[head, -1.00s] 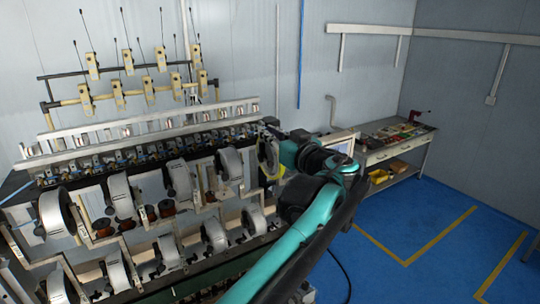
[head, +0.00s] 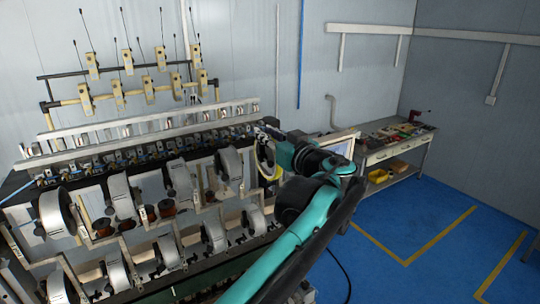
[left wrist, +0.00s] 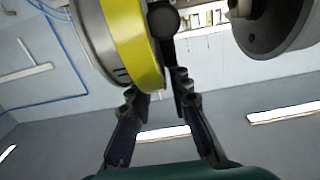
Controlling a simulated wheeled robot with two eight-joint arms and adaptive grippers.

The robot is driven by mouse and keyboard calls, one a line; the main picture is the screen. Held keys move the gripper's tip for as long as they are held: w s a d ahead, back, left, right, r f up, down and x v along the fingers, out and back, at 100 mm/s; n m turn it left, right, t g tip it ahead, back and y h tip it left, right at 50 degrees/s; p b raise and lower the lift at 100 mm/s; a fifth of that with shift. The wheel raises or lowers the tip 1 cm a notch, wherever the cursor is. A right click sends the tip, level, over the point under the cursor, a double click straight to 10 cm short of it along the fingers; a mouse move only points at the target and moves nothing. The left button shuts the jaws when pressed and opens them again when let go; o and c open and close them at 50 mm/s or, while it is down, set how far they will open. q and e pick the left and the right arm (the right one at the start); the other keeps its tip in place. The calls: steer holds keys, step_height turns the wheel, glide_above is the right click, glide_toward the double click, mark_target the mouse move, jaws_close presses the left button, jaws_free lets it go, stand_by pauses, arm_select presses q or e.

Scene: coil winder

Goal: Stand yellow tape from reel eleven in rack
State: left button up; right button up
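The yellow tape (left wrist: 136,44) is a roll seated against a grey metal disc in the left wrist view, at upper left. Its lower rim hangs between the two fingers of my left gripper (left wrist: 158,88). The fingers are spread, one on each side of the rim; a narrow gap seems to show at the right finger. My arm hides much of that reel. The rack cannot be made out. My right gripper is not in view.
The coil winder's other reels (head: 179,181) stand in two rows left of my gripper. Another grey reel (left wrist: 277,27) is close on the right in the wrist view. A workbench (head: 398,147) with items on top stands by the back wall. The blue floor to the right is clear.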

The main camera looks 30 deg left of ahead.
arm_select(q)
steer(key=shift+f, duration=0.15)
stand_by(0.4)
jaws_close()
steer(key=shift+r, duration=0.2)
stand_by(0.5)
steer(key=shift+s, duration=0.1)
stand_by(0.4)
steer(key=shift+s+a+p, duration=0.15)
steer(key=shift+s+a, duration=0.45)
steer(key=shift+s, duration=0.4)
steer(key=shift+s+a+p, duration=0.15)
steer(key=shift+s+a, duration=0.45)
steer(key=shift+s, duration=0.35)
